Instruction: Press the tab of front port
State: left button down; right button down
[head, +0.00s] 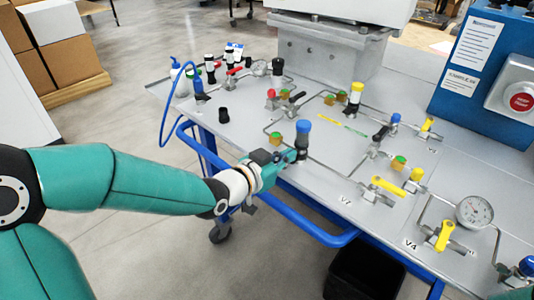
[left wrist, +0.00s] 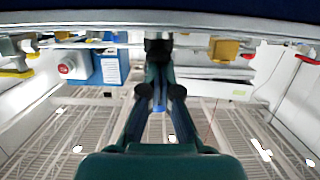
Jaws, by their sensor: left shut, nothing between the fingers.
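The front port looks to be the black upright cylinder with a blue cap (head: 303,133) near the front edge of the grey panel table (head: 325,210). I cannot make out its tab. My left gripper (head: 292,157) comes in low from the left, shut, with its tips at the lower part of this cylinder. I cannot tell if they touch it. The left wrist view appears upside down; there the shut fingers (left wrist: 158,52) point at the dark lower part of the cylinder, and the blue cap (left wrist: 158,97) shows beyond, between the finger links. My right gripper is not in view.
A green-and-orange fitting (head: 275,139) sits just left of the cylinder. Pipes, yellow-handled valves (head: 388,186) and a gauge (head: 474,210) lie to the right. A blue rail (head: 305,222) runs along the table's front. A blue box with a red button (head: 521,102) stands at right.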

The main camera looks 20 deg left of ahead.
pick_arm(q)
jog(key=r, duration=0.2)
jog(key=s+r+p, duration=0.1)
jog(key=shift+a+r, duration=0.15)
jog(key=shift+r, duration=0.25)
jog(key=v, duration=0.9)
jog(key=shift+p, duration=0.35)
